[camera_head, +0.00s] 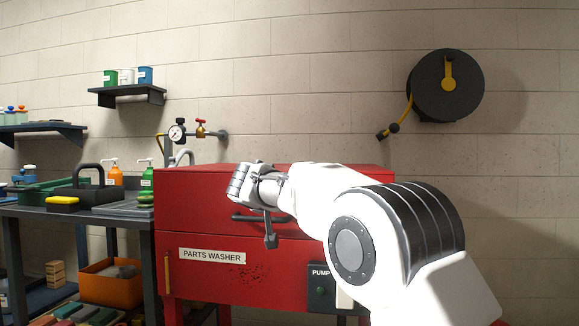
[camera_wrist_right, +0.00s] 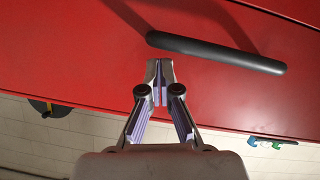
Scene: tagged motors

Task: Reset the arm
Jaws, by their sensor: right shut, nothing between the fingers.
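My right arm comes in from the right in the head view, raised in front of the red parts washer (camera_head: 190,215). My right gripper (camera_head: 269,240) hangs at its end, close to the washer's dark front handle (camera_head: 245,217). In the right wrist view the right gripper (camera_wrist_right: 160,82) is shut with nothing between its fingers. The dark handle (camera_wrist_right: 215,52) shows beyond the fingertips there, apart from them. My left gripper is in no view.
A dark workbench (camera_head: 75,212) with bottles, a black tote and a yellow sponge stands at the left. An orange bin (camera_head: 110,290) sits below it. Wall shelves (camera_head: 127,92), a pressure gauge (camera_head: 177,132) and a black hose reel (camera_head: 447,86) are behind. Space right of the washer looks clear.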

